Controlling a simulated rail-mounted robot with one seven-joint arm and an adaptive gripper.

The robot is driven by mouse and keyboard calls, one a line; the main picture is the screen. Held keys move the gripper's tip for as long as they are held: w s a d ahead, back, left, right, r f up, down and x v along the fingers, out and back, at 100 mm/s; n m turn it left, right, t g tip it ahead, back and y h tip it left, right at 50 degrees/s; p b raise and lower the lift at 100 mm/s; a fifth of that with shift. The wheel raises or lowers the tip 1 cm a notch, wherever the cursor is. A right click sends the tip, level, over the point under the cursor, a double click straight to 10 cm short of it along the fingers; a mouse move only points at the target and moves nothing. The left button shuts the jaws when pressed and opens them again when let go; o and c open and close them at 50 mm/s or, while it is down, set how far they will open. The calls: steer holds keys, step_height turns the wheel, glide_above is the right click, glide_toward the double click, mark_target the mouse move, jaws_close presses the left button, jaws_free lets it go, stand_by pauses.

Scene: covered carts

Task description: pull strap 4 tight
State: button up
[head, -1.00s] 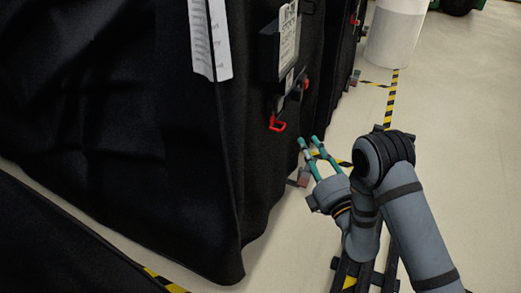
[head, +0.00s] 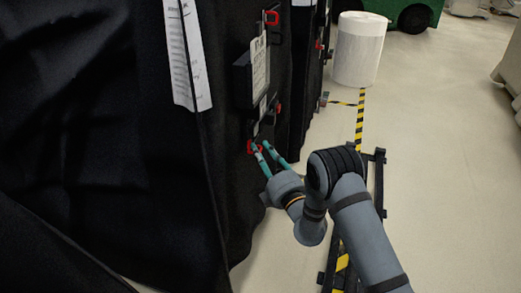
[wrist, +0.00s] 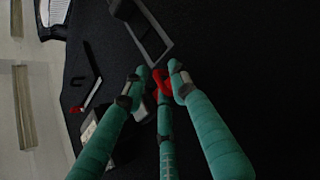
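A red strap handle (head: 252,146) hangs low on the near black-covered cart (head: 215,150). No strap number is legible. My gripper (head: 262,147) has its teal fingertips at this handle, from the right and below. In the wrist view the red handle (wrist: 160,83) lies between the fingertips of my gripper (wrist: 156,82), and the fingers partly hide it. The fingers stand apart with gaps between them. Whether any of them touches the handle I cannot tell.
A dark box with a label (head: 257,65) sits on the cart above the handle. Another red part (head: 271,18) is higher up. A white cylinder (head: 359,48) stands behind. A green vehicle (head: 407,14) is farther back.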

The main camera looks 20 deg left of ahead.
steer(key=shift+w+a, duration=0.3)
steer(key=shift+w, duration=0.05)
steer(key=shift+s, duration=0.1)
steer(key=c, duration=0.6)
jaws_close()
steer(key=shift+s+a, duration=0.1)
steer(key=shift+a, duration=0.05)
